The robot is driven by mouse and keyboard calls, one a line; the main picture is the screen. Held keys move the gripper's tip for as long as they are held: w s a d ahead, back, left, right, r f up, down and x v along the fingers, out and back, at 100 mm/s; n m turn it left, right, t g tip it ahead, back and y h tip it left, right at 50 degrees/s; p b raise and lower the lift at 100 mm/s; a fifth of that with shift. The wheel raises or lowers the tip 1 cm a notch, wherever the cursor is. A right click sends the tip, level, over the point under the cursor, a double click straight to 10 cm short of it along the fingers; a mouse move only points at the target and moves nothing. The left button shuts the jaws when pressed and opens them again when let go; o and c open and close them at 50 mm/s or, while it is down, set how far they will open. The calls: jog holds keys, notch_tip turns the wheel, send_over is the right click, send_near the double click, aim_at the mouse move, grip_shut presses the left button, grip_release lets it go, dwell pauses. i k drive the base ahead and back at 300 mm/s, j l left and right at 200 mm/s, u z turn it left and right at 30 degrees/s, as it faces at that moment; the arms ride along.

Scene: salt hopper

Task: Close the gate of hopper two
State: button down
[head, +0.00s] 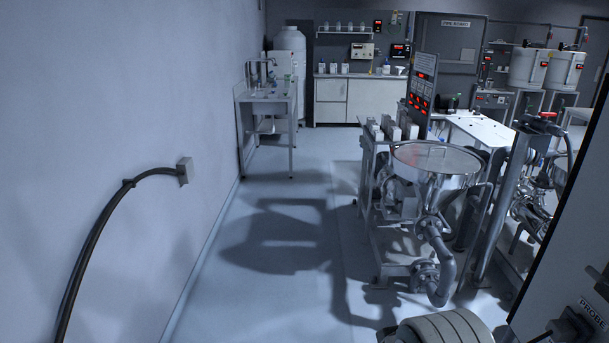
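A round steel hopper (428,182) with a conical body stands on a metal frame right of centre. A bent steel pipe (440,270) runs down from its outlet. I see no readable number on it, so I cannot tell whether it is hopper two. I cannot make out a gate or its position. More steel pipework (530,207) stands behind the post there, partly hidden. My gripper is not in view.
Free floor (270,240) lies between the left wall and the hopper frame. A black cable (95,235) hangs from a wall box. A sink bench (268,97) stands farther back. Two white drums (527,68) (564,71) stand behind.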

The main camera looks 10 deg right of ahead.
aim_at(390, 211)
jog(key=i+j+z, duration=0.1)
jog(key=i+z, duration=0.3)
jog(key=i+j+z, duration=0.2)
jog(key=i+z, duration=0.2)
jog(key=i+j+u, duration=0.1)
jog(key=i+j, duration=0.15)
jog(key=i, duration=0.45)
jog(key=i+j, duration=0.25)
jog(key=i, duration=0.45)
jog(key=i+j+u, duration=0.15)
jog(key=i, duration=0.55)
jog(key=i+j+u, duration=0.1)
jog(key=i, duration=0.65)
